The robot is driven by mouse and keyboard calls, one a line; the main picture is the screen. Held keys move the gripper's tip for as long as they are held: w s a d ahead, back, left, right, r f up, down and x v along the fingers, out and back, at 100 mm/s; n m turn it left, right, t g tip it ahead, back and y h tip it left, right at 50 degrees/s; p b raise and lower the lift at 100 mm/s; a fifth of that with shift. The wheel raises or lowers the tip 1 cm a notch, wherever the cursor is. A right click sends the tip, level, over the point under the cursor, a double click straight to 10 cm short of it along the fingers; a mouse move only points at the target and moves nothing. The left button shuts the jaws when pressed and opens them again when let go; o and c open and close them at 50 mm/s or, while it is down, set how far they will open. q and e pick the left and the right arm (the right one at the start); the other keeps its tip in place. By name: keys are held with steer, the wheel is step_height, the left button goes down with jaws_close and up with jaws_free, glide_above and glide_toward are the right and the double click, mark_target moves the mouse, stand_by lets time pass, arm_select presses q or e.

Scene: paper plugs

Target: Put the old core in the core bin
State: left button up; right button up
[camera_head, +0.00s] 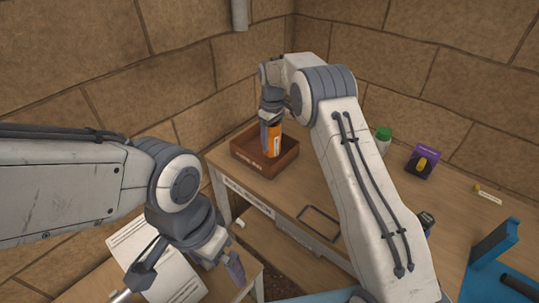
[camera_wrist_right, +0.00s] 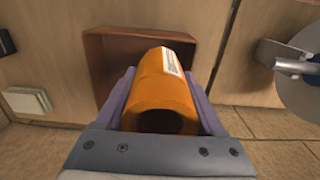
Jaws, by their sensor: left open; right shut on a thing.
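The old core is an orange hollow cylinder with a white label (camera_head: 273,139); it also shows in the right wrist view (camera_wrist_right: 160,90). My right gripper (camera_head: 270,132) is shut on it, with a finger on either side in the right wrist view (camera_wrist_right: 165,100). The core bin is a brown open box (camera_head: 280,165) with lettering on its front, at the back of the table. In the head view the core is upright over the bin, its lower end overlapping the bin's opening. I cannot tell whether it touches the floor of the bin. My left gripper (camera_head: 228,262) is open and empty at lower left.
A green-capped white bottle (camera_head: 383,140), a purple box (camera_head: 422,162) and a blue stand (camera_head: 493,245) stand right of my right arm. A dark rectangular outline (camera_head: 319,222) lies on the tabletop. A printed sheet (camera_head: 150,255) lies at lower left. Stone walls close off the back.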

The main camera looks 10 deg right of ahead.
mark_target(272, 154)
steer(key=shift+f+p, duration=0.45)
steer(key=shift+f, duration=2.8)
steer(key=shift+f, duration=0.1)
steer(key=o, duration=1.1)
steer(key=shift+f, duration=0.1)
